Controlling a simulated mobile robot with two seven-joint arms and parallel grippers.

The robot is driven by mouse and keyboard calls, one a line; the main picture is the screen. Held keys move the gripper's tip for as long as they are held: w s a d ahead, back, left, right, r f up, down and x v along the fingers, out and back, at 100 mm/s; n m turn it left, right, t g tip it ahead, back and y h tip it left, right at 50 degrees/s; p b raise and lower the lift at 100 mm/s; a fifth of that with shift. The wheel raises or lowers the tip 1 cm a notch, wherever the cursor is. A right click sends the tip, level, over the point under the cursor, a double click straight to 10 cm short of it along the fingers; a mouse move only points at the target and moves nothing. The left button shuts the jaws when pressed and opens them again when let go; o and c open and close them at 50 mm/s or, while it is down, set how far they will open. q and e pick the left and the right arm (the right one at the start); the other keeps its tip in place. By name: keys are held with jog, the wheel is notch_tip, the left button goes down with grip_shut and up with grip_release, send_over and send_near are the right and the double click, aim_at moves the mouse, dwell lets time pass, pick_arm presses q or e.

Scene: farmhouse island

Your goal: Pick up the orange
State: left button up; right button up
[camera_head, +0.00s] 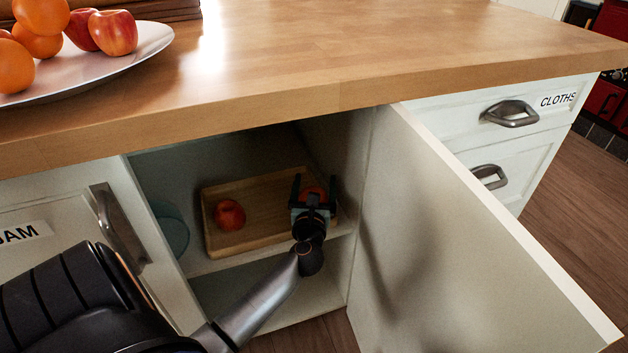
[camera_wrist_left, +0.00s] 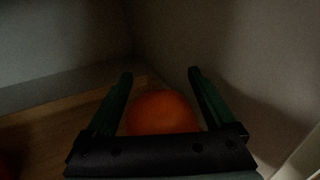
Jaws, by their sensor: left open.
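An orange (camera_wrist_left: 162,112) sits between the two open fingers of my left gripper (camera_wrist_left: 160,88) in the left wrist view. In the head view my left gripper (camera_head: 313,186) reaches into the open cabinet, over the right end of a wooden tray (camera_head: 262,190). The orange (camera_head: 314,192) shows there only in part, behind the fingers. I cannot tell whether the fingers touch it. A red apple (camera_head: 229,214) lies at the left in the same tray. My right gripper is not in view.
The tray stands on the cabinet shelf (camera_head: 215,263), with a bluish-green dish (camera_head: 172,232) to its left. The open door (camera_head: 470,240) stands to the right. The wooden countertop (camera_head: 330,60) overhangs the opening. A white plate (camera_head: 120,62) above holds several oranges and apples.

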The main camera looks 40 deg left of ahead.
pick_arm(q)
grip_shut()
dwell(0.8)
